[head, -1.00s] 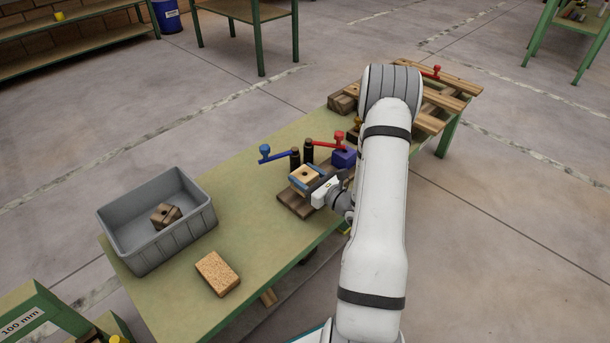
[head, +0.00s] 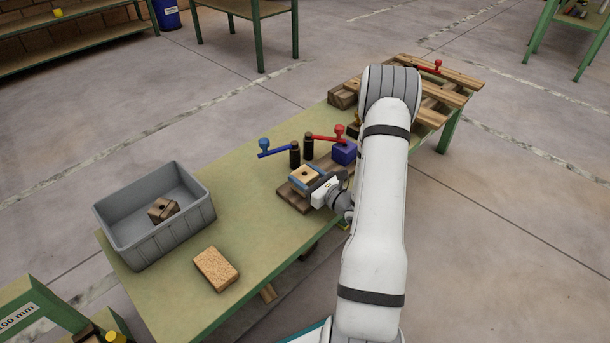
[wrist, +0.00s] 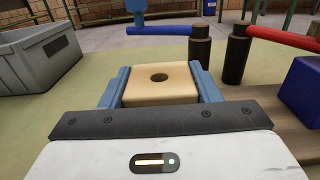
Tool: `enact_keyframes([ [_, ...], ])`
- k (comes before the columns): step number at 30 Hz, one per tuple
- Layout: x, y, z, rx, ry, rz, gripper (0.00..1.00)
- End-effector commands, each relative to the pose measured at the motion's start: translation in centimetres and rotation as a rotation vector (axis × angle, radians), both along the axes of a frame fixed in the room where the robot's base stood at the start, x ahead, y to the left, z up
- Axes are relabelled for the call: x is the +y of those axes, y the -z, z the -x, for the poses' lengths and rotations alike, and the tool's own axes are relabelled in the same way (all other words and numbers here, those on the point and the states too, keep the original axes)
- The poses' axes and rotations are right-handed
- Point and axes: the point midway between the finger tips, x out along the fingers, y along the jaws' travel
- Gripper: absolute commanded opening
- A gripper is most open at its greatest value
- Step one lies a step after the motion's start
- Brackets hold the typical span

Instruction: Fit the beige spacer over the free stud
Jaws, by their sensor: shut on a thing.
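The beige spacer (head: 303,173) is a square block with a round hole through its top. It also shows in the wrist view (wrist: 160,94). My gripper (head: 307,178) is shut on it, with one blue finger along each of two opposite sides. The spacer looks level, over the dark wooden board (head: 291,198); I cannot tell how far above it. A dark blue block (head: 343,153) stands at the right on the board. The free stud is not visible; the spacer and gripper cover part of the board.
Two black clamp posts stand just behind the spacer, one with a blue handle (head: 277,151), one with a red handle (head: 324,138). A grey bin (head: 180,232) holding a brown block (head: 163,209) and a cork-like block (head: 216,269) are left on the green table (head: 262,235).

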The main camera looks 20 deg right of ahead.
Motion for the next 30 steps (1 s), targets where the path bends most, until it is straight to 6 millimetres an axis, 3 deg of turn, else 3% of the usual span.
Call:
enact_keyframes([
  [2, 0.0, 0.3, 0.0, -0.001, 0.000, 0.000, 0.31],
  [3, 0.0, 0.2, 0.0, -0.001, 0.000, 0.001, 0.59],
  [12, 0.0, 0.2, 0.0, 0.000, 0.000, 0.000, 0.82],
  [20, -0.1, 0.1, 0.3, 0.001, 0.002, -0.001, 0.82],
  [30, -2.0, -0.1, 5.2, 0.001, 0.005, -0.002, 0.82],
])
